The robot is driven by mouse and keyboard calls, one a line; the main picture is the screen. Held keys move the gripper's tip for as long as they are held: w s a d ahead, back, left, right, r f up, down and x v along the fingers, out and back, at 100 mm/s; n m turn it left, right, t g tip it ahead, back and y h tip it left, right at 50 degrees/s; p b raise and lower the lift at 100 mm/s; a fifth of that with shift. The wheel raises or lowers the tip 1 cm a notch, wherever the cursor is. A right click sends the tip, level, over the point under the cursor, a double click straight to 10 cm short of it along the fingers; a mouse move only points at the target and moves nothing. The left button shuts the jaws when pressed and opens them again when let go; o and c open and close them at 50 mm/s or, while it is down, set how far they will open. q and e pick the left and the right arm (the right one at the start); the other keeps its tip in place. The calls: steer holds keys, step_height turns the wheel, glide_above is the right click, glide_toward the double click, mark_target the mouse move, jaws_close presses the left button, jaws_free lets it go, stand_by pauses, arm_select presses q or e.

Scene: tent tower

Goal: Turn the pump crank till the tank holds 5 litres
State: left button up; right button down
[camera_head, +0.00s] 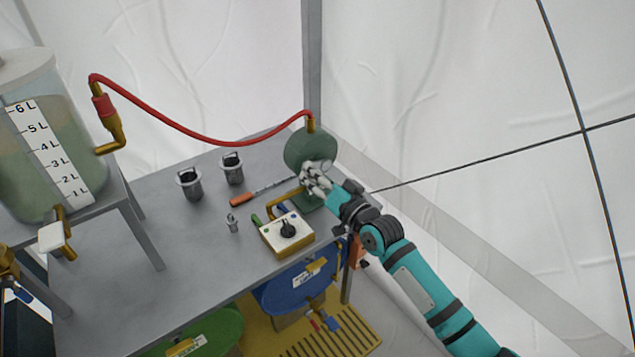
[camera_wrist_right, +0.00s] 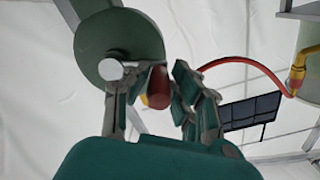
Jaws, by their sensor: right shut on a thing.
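The pump (camera_head: 308,150) is a dark green round housing at the back right of the grey table, and it also shows in the right wrist view (camera_wrist_right: 116,38). My right gripper (camera_head: 316,178) is at the pump's front. In the right wrist view its fingers are closed around the dark red crank handle (camera_wrist_right: 158,88), beside a pale round hub (camera_wrist_right: 110,70). The tank (camera_head: 85,150) is a clear cylinder at left with a scale from 1L to 6L and murky greenish liquid; the exact level is hard to read. My left gripper is not in view.
A red hose (camera_head: 215,143) runs from tank to pump. On the table (camera_head: 190,250) are two grey cups (camera_head: 189,184), an orange-handled tool (camera_head: 242,199) and a yellow box with a black knob (camera_head: 287,232). A blue drum (camera_head: 300,287) is below.

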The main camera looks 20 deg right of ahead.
steer(key=shift+d+r+m+p, duration=0.2)
steer(key=shift+r+m+p, duration=0.35)
steer(key=shift+m, duration=0.45)
steer(key=m, duration=0.1)
steer(key=r+m+p, duration=0.1)
steer(key=shift+w+d+m, duration=0.2)
steer(key=shift+d+m, duration=0.1)
steer(key=shift+d, duration=0.05)
steer(key=w+d+f+m+p, duration=0.25)
steer(key=d+m+p, duration=0.45)
steer(key=m, duration=1.7)
step_height(320, 180, down, 7)
steer(key=a+m+p, duration=0.2)
steer(key=m+p, duration=0.2)
steer(key=m, duration=1.7)
steer(key=shift+s+a+f+p, duration=0.2)
steer(key=shift+s+a+p, duration=0.15)
steer(key=shift+s, duration=0.1)
